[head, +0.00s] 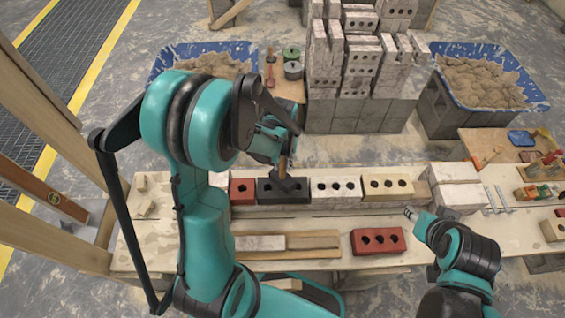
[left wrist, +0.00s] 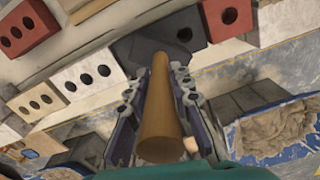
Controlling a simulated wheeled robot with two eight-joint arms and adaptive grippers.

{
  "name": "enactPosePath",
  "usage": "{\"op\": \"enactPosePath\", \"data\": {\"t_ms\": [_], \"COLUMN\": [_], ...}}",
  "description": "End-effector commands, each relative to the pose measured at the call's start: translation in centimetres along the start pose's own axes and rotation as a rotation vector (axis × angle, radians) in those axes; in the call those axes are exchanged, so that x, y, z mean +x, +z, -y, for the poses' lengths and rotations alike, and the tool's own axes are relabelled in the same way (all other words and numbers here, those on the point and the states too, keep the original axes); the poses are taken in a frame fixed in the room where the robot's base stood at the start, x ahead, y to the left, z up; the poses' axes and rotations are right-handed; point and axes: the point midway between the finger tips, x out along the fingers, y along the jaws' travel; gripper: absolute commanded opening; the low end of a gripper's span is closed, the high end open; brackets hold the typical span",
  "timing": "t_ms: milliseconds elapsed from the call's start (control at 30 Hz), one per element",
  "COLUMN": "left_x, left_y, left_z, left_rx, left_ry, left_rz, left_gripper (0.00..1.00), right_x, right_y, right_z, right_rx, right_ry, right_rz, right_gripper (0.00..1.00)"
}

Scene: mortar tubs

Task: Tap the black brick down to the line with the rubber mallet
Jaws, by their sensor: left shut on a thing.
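The black brick (head: 266,194) lies in a row of bricks on the bench, between a red brick (head: 243,191) and a white brick (head: 335,189). My left gripper (head: 283,153) is above it, shut on the wooden handle (left wrist: 160,110) of the mallet. The dark mallet head (left wrist: 147,44) is over the black brick (left wrist: 187,22) in the left wrist view and hides part of it. I cannot tell whether the head touches the brick. I cannot make out the line clearly.
A tan brick (head: 387,187) continues the row. A loose red brick (head: 378,241) lies in front. Blue mortar tubs (head: 537,98) stand behind on both sides, with stacked grey blocks (head: 352,115) between them. Wooden posts (head: 52,115) stand at left.

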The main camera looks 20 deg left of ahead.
Motion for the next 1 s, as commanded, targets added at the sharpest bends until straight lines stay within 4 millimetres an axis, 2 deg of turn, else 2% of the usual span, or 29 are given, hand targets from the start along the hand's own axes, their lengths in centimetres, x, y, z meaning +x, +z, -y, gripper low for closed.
{"op": "enactPosePath", "data": {"t_ms": [200, 367, 500, 567, 1000], "left_x": [4.3, 2.3, -0.4, -1.1, -1.1], "left_y": [0.0, 0.0, 0.0, 0.0, 0.0], "left_z": [0.0, 0.0, 0.0, 0.0, 0.0], "left_rx": [0.000, 0.000, 0.000, 0.000, 0.000], "left_ry": [0.000, 0.000, 0.000, 0.000, 0.000], "left_rz": [0.000, 0.000, 0.000, 0.000, 0.000], "left_gripper": [0.00, 0.00, 0.00, 0.00, 0.00], "right_x": [3.3, 1.9, 0.3, -0.1, 0.0], "right_y": [2.4, 1.4, 0.2, -0.1, 0.0], "right_z": [0.0, 0.0, 0.0, 0.0, 0.0], "right_rx": [0.000, 0.000, 0.000, 0.000, 0.000], "right_ry": [0.000, 0.000, 0.000, 0.000, 0.000], "right_rz": [0.000, 0.000, 0.000, 0.000, 0.000], "right_gripper": [0.40, 0.40, 0.40, 0.40, 0.40]}}
